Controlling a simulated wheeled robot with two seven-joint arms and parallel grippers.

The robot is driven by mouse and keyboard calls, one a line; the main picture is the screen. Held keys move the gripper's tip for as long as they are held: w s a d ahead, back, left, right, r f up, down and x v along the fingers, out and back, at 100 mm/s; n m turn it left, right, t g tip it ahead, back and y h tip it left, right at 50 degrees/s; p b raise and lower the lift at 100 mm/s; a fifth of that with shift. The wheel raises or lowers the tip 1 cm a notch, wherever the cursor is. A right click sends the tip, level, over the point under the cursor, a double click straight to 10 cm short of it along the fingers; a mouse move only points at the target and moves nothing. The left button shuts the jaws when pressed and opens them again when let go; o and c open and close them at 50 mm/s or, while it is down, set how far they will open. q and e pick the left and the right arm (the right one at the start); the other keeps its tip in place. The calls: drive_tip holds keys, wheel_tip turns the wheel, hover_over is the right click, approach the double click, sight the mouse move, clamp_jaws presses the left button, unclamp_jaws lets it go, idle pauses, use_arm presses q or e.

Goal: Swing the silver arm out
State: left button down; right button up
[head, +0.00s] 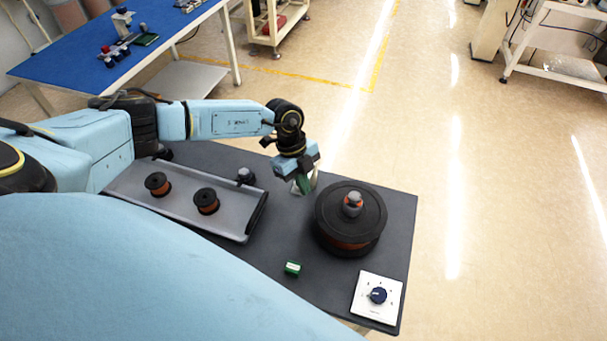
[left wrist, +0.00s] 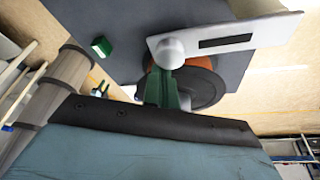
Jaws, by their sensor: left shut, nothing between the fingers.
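The silver arm (left wrist: 225,38) shows in the left wrist view as a flat, pale bar with a dark slot and a round end. It lies across the upper right, in front of the large black reel (left wrist: 205,88). My left gripper (left wrist: 167,72) has its green fingers shut and empty, with the tips at the bar's round end; I cannot tell whether they touch it. In the head view my left gripper (head: 303,185) is at the upper left of the large reel (head: 340,240), and it mostly hides the silver arm. My right gripper is not in view.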

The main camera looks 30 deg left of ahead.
use_arm(q)
drive_tip(key=d+p, duration=0.1)
drive_tip(key=d, duration=0.1)
drive_tip(key=d+r+p, duration=0.1)
drive_tip(key=d+p, duration=0.1)
drive_tip(key=shift+d, duration=0.3)
drive_tip(key=b+v, duration=0.1)
drive_tip(key=v, duration=0.8)
drive_tip(key=shift+a, duration=0.15)
